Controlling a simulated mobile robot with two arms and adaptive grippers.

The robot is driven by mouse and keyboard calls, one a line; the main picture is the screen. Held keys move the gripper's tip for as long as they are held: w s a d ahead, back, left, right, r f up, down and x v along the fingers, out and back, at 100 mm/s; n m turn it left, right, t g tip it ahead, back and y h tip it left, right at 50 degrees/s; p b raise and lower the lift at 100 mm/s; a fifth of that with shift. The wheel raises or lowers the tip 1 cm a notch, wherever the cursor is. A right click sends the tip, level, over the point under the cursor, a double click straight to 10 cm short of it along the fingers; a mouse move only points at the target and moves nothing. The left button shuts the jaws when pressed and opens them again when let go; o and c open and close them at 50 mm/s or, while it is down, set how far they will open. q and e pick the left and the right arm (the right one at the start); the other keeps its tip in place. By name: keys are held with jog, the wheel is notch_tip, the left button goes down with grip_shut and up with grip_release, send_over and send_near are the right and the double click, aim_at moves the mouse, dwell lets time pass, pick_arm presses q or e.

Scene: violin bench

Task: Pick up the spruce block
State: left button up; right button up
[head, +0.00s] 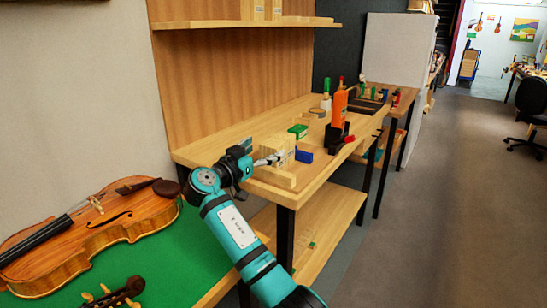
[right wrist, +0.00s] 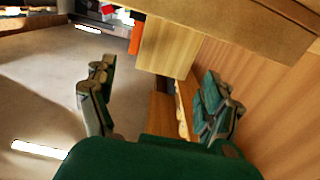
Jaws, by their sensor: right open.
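The spruce block (head: 281,146), pale and upright with visible grain, stands near the front end of the wooden bench. My right gripper (head: 268,160) is at its near side and partly covers it in the head view. In the right wrist view, which looks upside down, a pale grained block (right wrist: 167,48) shows ahead, above the gap between the spread fingers of my right gripper (right wrist: 157,98). The fingers are open and nothing is held; whether either touches the block I cannot tell. My left gripper is not in view.
A wooden strip (head: 273,177) lies along the bench's near edge. A violin (head: 95,222) lies on the green mat (head: 165,262) at left.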

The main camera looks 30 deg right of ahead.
aim_at(279, 140)
jog(key=x, duration=0.5)
jog(key=shift+w+d, duration=0.15)
jog(key=shift+d, duration=0.1)
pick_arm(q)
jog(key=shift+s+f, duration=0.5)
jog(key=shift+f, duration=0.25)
pick_arm(e)
jog(key=shift+c, duration=0.4)
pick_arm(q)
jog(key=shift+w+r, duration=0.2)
pick_arm(e)
jog(key=c, duration=1.3)
jog(key=shift+o, duration=0.2)
jog(key=shift+r, duration=0.1)
